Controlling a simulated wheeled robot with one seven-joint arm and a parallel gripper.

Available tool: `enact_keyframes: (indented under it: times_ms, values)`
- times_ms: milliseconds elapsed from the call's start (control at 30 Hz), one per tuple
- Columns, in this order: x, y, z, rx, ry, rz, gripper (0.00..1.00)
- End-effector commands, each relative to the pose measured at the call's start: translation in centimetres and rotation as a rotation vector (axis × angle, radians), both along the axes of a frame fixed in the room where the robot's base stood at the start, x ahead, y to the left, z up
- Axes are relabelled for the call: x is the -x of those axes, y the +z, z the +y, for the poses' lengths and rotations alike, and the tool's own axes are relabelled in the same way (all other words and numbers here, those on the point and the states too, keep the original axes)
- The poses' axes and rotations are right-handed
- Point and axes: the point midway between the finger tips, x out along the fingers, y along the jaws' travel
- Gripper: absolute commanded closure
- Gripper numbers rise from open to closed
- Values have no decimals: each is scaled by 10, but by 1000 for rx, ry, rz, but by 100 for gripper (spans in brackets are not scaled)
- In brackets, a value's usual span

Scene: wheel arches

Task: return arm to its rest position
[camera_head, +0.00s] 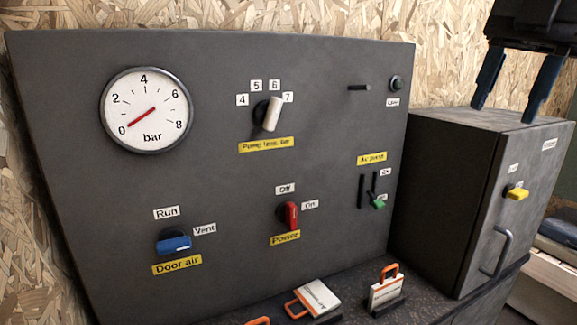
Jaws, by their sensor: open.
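My gripper (504,112) hangs at the upper right, its two blue fingers apart and nothing between them. It appears in front of or above the right end of the grey cabinet (440,165); its exact distance from the cabinet cannot be told. The fingers point down. The rest of my arm is outside the view.
A dark panel (225,180) bears a gauge (146,110) reading near 0, a white knob (271,114), a blue handle (174,244), a red switch (291,215) and a green slider (378,203). The cabinet has a yellow handle (517,193).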

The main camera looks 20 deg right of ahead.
Motion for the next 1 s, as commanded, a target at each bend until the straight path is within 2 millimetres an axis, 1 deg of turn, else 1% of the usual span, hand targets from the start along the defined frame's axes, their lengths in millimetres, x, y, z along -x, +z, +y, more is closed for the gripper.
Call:
enact_keyframes:
  times_ms: [167,400,600,800,933,1000]
  values:
    - [-28,-16,25,-128,-22,-100,52]
    - [-78,-37,78,-419,-112,-271,52]
    - [-111,-48,119,-683,-227,-371,52]
    - [-136,-61,150,-942,-376,-423,52]
    - [-148,-74,165,-1099,-491,-438,52]
    - [-152,-83,172,-1177,-558,-439,52]
